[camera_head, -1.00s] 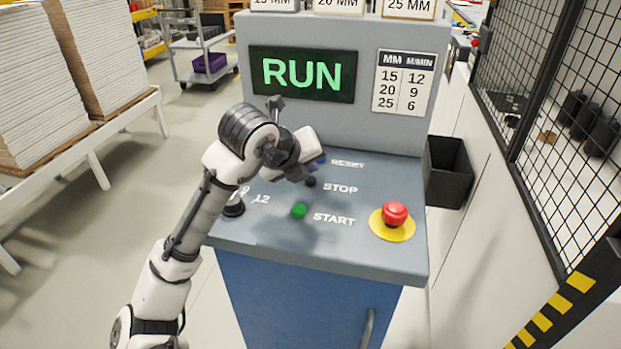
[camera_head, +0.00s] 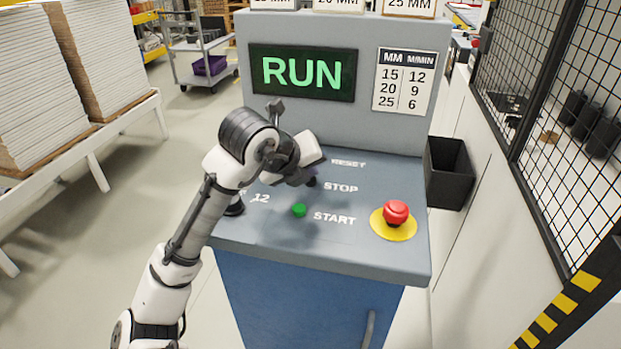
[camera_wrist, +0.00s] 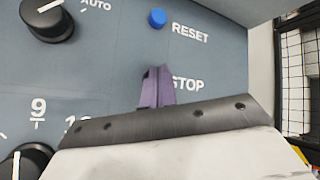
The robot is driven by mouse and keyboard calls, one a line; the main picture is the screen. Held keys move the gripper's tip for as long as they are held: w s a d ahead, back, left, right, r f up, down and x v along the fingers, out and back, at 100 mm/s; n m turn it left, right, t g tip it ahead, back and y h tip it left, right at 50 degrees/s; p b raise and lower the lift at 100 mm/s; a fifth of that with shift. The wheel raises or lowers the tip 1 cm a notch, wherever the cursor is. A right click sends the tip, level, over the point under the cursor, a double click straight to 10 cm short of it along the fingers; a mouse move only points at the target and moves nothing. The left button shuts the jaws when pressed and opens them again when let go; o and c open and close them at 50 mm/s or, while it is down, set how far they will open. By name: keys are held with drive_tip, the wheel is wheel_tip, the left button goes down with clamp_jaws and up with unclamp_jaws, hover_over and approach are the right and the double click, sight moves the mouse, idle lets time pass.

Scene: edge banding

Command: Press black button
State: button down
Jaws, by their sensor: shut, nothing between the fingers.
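The black button (camera_head: 312,184) sits left of the STOP label on the sloped grey panel (camera_head: 375,178), only partly visible in the head view. My gripper (camera_head: 311,174) is shut and empty, with its purple fingers pointing down at the panel right over the black button. In the wrist view the shut fingers (camera_wrist: 157,88) lie just left of the STOP label and hide the button. I cannot tell whether the fingertips touch it.
A green START button (camera_head: 299,210) is in front of the black one. A blue RESET button (camera_wrist: 157,18) is behind it. A red emergency button (camera_head: 396,212) is at right, and black knobs (camera_wrist: 47,18) are at left. The screen (camera_head: 303,73) reads RUN.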

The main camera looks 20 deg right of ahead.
drive_tip(key=shift+f, duration=0.3)
drive_tip(key=shift+r, duration=0.15)
idle(0.3)
drive_tip(key=shift+r+p, duration=0.4)
drive_tip(key=shift+r, duration=0.35)
wheel_tip(320, 180, up, 5)
drive_tip(key=p, duration=0.3)
drive_tip(key=shift+p, duration=0.35)
idle(0.4)
